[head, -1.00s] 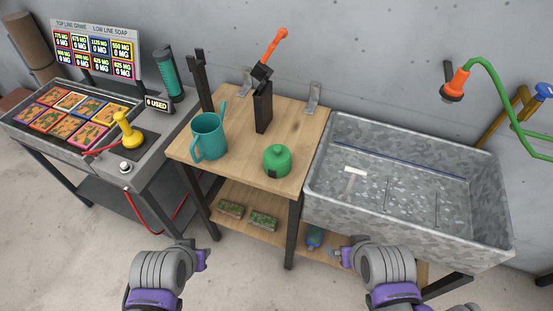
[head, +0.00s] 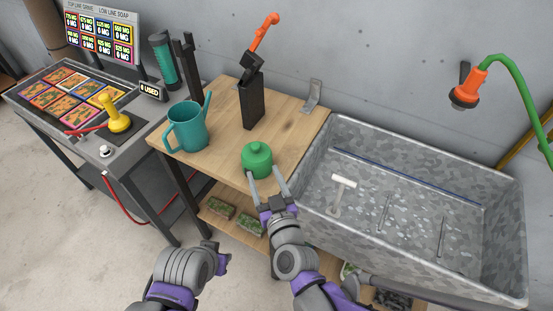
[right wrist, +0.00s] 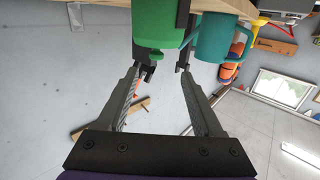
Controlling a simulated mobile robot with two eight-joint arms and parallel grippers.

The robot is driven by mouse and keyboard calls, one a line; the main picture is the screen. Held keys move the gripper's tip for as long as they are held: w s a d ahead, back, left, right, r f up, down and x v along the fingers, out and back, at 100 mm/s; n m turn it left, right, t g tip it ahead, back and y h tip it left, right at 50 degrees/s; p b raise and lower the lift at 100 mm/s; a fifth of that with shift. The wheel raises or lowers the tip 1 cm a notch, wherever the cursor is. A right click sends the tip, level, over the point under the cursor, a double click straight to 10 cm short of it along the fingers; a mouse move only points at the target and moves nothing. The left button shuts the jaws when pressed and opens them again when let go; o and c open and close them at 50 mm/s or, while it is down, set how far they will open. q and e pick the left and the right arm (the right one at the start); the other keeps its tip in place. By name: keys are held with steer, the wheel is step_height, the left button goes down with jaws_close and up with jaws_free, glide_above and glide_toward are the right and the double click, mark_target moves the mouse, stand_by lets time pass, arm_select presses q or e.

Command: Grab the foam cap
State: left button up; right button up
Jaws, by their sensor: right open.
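The foam cap looks to be the squat green round piece with a knob on top (head: 257,158), standing on the wooden table near its front edge. It also shows in the right wrist view (right wrist: 158,22), at the top. My right gripper (head: 265,176) is open, with its fingertips at the near side of the green piece, one towards each side. In the right wrist view the open fingers (right wrist: 166,70) have nothing between their lower lengths; contact at the tips is unclear. My left gripper (head: 220,257) is low in the head view, away from the table, its fingers hidden.
On the wooden table (head: 222,112), a teal jug (head: 188,128) stands left of the green piece and a black holder with an orange-handled tool (head: 253,100) stands behind. A metal sink (head: 470,282) is at right. Green-topped blocks (head: 221,208) lie on the shelf below.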

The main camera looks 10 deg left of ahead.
mark_target(257, 150)
steer(key=shift+w+a+f+t, duration=0.15)
steer(key=shift+w+f+t, duration=0.15)
steer(key=shift+t, duration=0.1)
steer(key=x, duration=0.4)
steer(key=shift+w+a, duration=0.25)
steer(key=shift+w, duration=0.1)
steer(key=x, duration=0.5)
steer(key=shift+w+d+r, duration=0.1)
steer(key=shift+w+d, duration=0.05)
steer(key=shift+w, duration=0.3)
jaws_close()
